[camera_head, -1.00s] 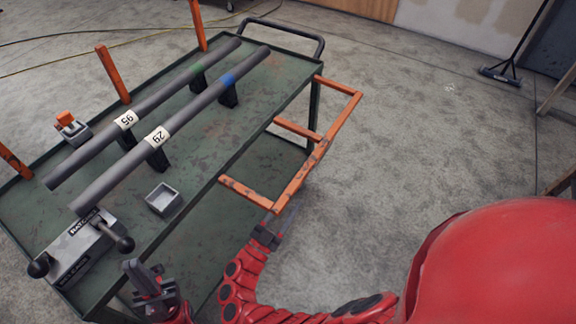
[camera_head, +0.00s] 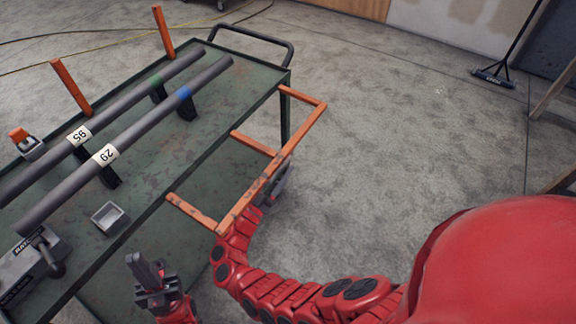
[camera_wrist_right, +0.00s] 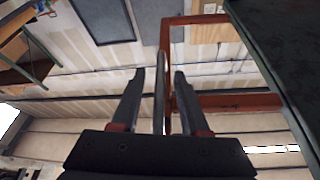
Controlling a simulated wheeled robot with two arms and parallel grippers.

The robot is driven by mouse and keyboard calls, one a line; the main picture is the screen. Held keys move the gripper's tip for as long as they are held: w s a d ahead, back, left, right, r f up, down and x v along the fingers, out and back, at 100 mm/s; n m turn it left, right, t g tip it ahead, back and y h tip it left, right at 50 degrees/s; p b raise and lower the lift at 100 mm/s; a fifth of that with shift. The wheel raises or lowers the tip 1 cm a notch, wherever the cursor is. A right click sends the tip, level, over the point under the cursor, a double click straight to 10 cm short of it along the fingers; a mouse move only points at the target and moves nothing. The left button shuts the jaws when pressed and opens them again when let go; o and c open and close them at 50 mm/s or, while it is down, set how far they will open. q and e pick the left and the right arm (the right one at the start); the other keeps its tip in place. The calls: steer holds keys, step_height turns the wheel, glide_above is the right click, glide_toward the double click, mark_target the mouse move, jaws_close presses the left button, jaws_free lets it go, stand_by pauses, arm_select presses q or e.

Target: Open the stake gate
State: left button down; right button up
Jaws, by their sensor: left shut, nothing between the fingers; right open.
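The orange stake gate (camera_head: 268,184) is a worn frame of a long rail and several short bars. It juts outward from the cart's right side in the head view. My right gripper (camera_head: 281,182) is at the outer side of the long rail, partly hidden by it. In the right wrist view the right gripper (camera_wrist_right: 155,95) is open, with a thin grey upright strip between its fingers. The orange frame (camera_wrist_right: 166,40) rises just behind that strip; I cannot tell whether they touch. My left gripper (camera_head: 147,270) is shut and empty beside the cart's near edge.
The green cart (camera_head: 150,190) carries two grey pipes, labelled 95 (camera_head: 120,118) and 29 (camera_head: 135,132), on black supports. A small grey tray (camera_head: 110,218) and a ratchet clamp (camera_head: 30,262) are on its top. Orange stakes (camera_head: 72,88) stand along its far side.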

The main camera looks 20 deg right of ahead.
steer(key=shift+c, duration=0.2)
jaws_close()
stand_by(1.3)
